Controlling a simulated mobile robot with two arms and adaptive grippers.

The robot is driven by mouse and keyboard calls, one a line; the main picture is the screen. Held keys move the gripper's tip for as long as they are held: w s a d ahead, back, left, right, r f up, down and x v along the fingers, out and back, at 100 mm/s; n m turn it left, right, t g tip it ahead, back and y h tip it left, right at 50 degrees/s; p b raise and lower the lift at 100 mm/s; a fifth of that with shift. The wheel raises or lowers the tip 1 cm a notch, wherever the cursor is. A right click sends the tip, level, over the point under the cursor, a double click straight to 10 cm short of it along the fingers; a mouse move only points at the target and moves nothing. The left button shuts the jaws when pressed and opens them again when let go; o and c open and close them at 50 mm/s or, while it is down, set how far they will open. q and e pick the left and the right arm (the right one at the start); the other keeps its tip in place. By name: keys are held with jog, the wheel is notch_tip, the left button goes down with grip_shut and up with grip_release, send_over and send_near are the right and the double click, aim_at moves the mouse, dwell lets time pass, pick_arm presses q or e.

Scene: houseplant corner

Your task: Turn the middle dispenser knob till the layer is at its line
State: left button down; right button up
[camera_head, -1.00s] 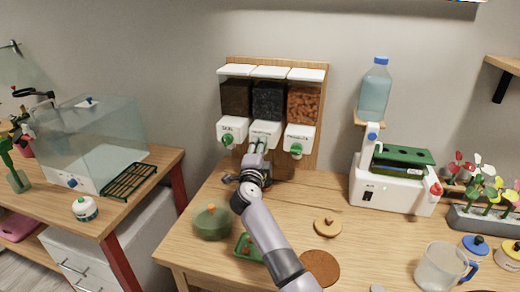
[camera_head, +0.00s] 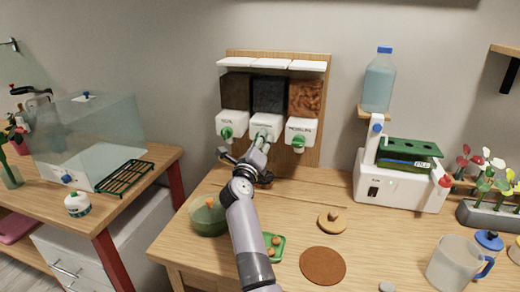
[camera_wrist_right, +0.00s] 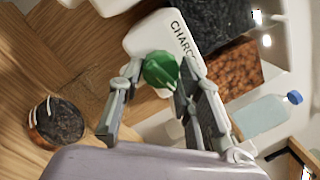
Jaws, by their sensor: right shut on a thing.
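The middle dispenser (camera_head: 266,121) is a white-fronted unit with black granules behind its clear hopper (camera_head: 269,95). In the right wrist view its label begins "CHARC" and its green knob (camera_wrist_right: 160,69) sits between my fingers. My right gripper (camera_head: 260,139) is shut on that knob; it also shows in the wrist view (camera_wrist_right: 156,76). A round glass jar (camera_wrist_right: 55,122) with a dark layer on top stands on the table below the dispenser. I cannot make out a line on it. In the head view my gripper largely hides the jar. My left gripper is not in view.
The dispensers with green knobs on the left (camera_head: 227,131) and right (camera_head: 298,143) flank the middle one closely.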

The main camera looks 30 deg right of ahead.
jog(key=shift+f+m+b, duration=0.25)
jog(key=shift+m+b, duration=0.55)
jog(key=shift+m, duration=0.4)
jog(key=o, duration=1.1)
jog(key=shift+r+g, duration=0.15)
jog(key=shift+g, duration=0.15)
jog(key=shift+o, duration=0.2)
jog(key=shift+r, duration=0.15)
notch_tip(320, 180, up, 10)
jog(key=shift+a+f, duration=0.1)
jog(key=shift+f, duration=0.1)
